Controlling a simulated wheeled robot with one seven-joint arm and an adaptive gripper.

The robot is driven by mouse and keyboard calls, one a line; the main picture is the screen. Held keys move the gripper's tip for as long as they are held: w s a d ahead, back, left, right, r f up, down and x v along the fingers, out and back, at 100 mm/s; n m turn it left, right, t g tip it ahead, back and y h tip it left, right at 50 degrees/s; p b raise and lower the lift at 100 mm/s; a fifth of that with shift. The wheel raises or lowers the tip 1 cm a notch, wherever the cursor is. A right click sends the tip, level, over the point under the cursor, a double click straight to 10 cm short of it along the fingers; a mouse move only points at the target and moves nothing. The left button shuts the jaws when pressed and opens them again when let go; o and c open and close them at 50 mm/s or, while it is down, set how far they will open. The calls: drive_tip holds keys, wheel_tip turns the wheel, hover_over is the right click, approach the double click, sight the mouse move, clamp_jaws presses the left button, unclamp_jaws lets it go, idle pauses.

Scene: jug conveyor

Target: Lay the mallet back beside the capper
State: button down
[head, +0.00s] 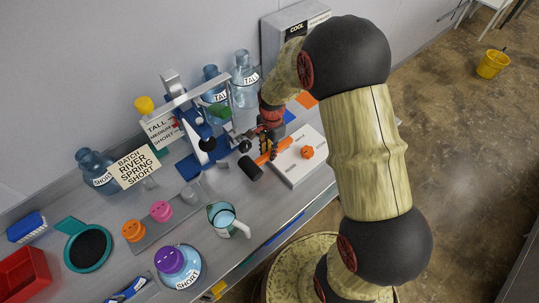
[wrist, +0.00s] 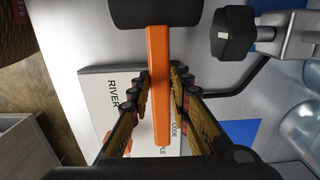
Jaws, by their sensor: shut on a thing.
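The mallet has a black head (head: 250,167) and an orange handle (head: 282,147). My gripper (head: 268,143) is shut on the handle. In the wrist view the handle (wrist: 158,110) runs between my two gripper fingers (wrist: 160,75), with the black head (wrist: 155,12) beyond the fingertips at the top edge. The capper (head: 197,135), a blue and white lever press, stands left of the mallet. Part of it, with a black knob (wrist: 232,32), shows at the upper right of the wrist view. Whether the mallet touches the table is unclear.
A white printed board (head: 310,170) with an orange cap (head: 307,152) lies right of the mallet, partly under the handle. Tall bottles (head: 245,80) stand behind the capper. A batch sign (head: 137,167) stands left.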

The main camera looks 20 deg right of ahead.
drive_tip(key=shift+f, duration=1)
drive_tip(key=shift+f, duration=0.25)
drive_tip(key=c, duration=1.7)
unclamp_jaws()
drive_tip(key=shift+o, duration=0.3)
